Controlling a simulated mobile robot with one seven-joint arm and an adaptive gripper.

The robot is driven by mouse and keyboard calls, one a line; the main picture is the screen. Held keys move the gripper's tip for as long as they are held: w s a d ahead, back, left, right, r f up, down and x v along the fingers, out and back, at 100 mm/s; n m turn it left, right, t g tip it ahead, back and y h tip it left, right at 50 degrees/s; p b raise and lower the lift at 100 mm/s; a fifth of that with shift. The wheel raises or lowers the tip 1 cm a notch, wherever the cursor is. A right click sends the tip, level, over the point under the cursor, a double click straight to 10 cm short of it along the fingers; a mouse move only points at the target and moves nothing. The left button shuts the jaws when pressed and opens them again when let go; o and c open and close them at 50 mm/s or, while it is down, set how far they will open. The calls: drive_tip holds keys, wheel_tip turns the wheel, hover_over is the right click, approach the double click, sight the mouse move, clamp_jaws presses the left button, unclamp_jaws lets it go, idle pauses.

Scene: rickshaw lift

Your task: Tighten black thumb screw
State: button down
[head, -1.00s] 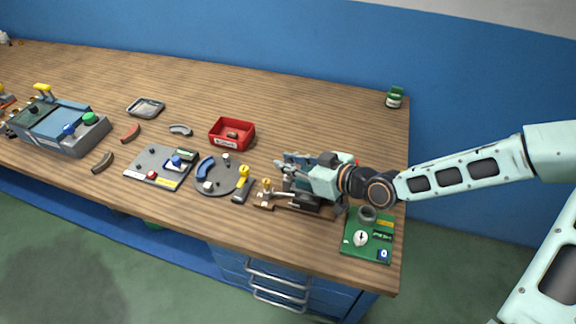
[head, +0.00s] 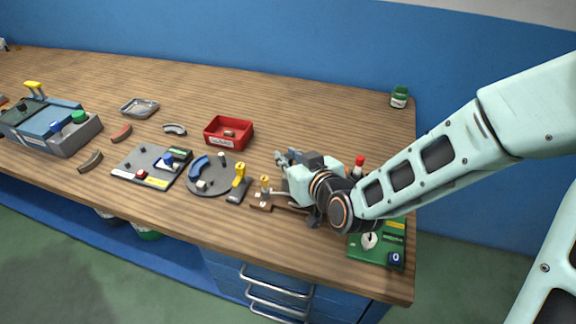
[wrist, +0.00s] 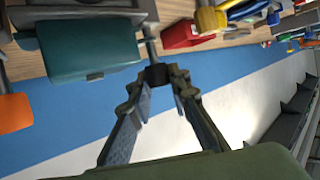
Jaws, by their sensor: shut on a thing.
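The black thumb screw (wrist: 155,74) shows in the wrist view as a small dark knob at the end of a grey shaft, beside a teal block (wrist: 90,48). My gripper (wrist: 157,84) is shut on the thumb screw, with its two fingers converging on it from below in the picture. My wrist and arm hide most of the teal block and the thumb screw there.
A green board (head: 362,252) lies at the bench's front right corner, partly under my arm. A round grey plate (head: 215,187) and a red bin (head: 229,131) stand to the left. A green-labelled jar (head: 400,97) stands at the back right. The bench behind my gripper is clear.

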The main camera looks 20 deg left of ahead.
drive_tip(key=m+t+h+b, duration=0.1)
drive_tip(key=b, duration=0.1)
drive_tip(key=m+t+h+b, duration=0.1)
drive_tip(key=shift+s+a+m+b, duration=0.1)
drive_tip(key=shift+a+m+b, duration=0.1)
drive_tip(key=shift+m+b, duration=0.2)
drive_tip(key=m+t+h+b, duration=0.1)
drive_tip(key=m+h, duration=0.1)
drive_tip(key=h, duration=0.1)
drive_tip(key=shift+t, duration=0.3)
drive_tip(key=m+h+p, duration=0.1)
drive_tip(key=m+h, duration=0.2)
drive_tip(key=shift+r+m+t+h, duration=0.1)
drive_tip(key=shift+m+t+h, duration=0.3)
drive_tip(key=shift+d+m+h+p, duration=0.1)
drive_tip(key=shift+m+h+p, duration=0.8)
drive_tip(key=shift+m+h, duration=0.5)
drive_tip(key=shift+h, duration=0.3)
drive_tip(key=c, duration=1.8)
unclamp_jaws()
drive_tip(key=shift+o, duration=0.2)
